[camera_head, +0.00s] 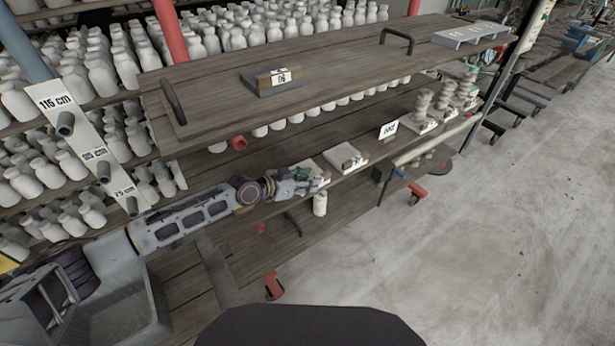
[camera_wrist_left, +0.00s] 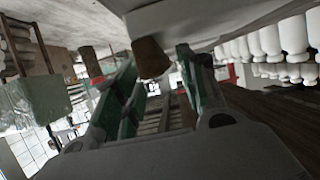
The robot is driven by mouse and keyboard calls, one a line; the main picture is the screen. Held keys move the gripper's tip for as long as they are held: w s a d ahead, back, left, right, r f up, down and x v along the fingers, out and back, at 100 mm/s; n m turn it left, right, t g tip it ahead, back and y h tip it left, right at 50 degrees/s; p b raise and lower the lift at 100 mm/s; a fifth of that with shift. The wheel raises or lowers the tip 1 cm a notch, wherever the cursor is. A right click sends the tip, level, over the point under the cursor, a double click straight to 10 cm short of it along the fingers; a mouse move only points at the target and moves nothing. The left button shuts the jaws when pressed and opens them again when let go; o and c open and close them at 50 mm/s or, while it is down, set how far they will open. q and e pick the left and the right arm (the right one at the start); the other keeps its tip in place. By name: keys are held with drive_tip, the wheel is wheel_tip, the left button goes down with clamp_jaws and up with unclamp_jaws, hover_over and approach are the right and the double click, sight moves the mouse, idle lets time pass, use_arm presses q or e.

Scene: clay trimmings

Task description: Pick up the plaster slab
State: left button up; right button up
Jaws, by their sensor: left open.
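My right gripper is not in view.
The top board (camera_head: 340,65) overhangs the shelf. A white bottle (camera_head: 320,204) is just below the gripper.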

use_arm(q)
drive_tip(key=shift+w+d+f, duration=0.2)
drive_tip(key=shift+w+d, duration=0.05)
drive_tip(key=shift+d, duration=0.2)
clamp_jaws()
idle(0.3)
